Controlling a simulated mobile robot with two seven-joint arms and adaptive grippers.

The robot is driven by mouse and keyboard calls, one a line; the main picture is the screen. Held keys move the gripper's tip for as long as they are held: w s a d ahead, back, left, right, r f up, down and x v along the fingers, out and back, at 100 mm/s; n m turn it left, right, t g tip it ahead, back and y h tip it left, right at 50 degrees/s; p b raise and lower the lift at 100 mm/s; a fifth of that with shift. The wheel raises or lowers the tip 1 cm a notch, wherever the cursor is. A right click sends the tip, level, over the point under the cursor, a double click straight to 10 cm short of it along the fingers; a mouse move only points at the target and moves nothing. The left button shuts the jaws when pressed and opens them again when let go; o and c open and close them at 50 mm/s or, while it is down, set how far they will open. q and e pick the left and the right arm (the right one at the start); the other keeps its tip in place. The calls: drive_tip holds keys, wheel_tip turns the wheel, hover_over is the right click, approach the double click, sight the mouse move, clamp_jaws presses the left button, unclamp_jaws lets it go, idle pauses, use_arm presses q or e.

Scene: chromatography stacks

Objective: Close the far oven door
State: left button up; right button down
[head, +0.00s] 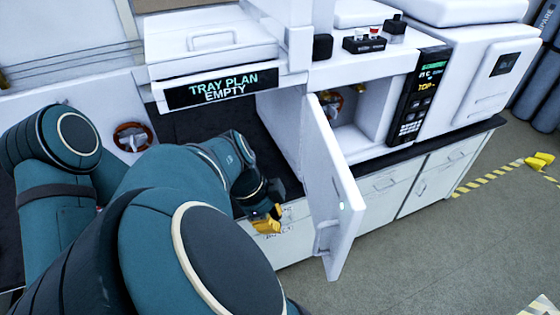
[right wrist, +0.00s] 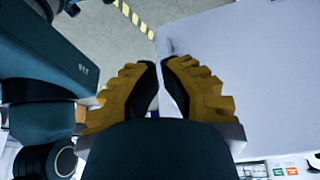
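The far oven's white door (head: 335,190) stands wide open in the head view, swung out from the oven front past the counter's edge. The oven's cavity (head: 372,105) is exposed behind it, with a brass-coloured fitting partly hidden by the door. My right gripper (head: 265,222) is left of the door, apart from it in the head view. In the right wrist view its yellow fingers (right wrist: 160,68) are close together with a narrow gap and nothing between them. A large pale panel, which looks like the door (right wrist: 245,65), fills the right of that view. My left gripper is not in view.
A control panel (head: 415,98) is right of the cavity. White cabinets (head: 425,185) stand below the dark counter. Open floor (head: 440,255) lies right of the door.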

drive_tip(key=d+f+b, duration=0.2)
drive_tip(key=d+f, duration=0.5)
drive_tip(key=f, duration=0.1)
drive_tip(key=shift+s, duration=0.45)
drive_tip(key=shift+d, duration=0.1)
drive_tip(key=shift+d, duration=0.1)
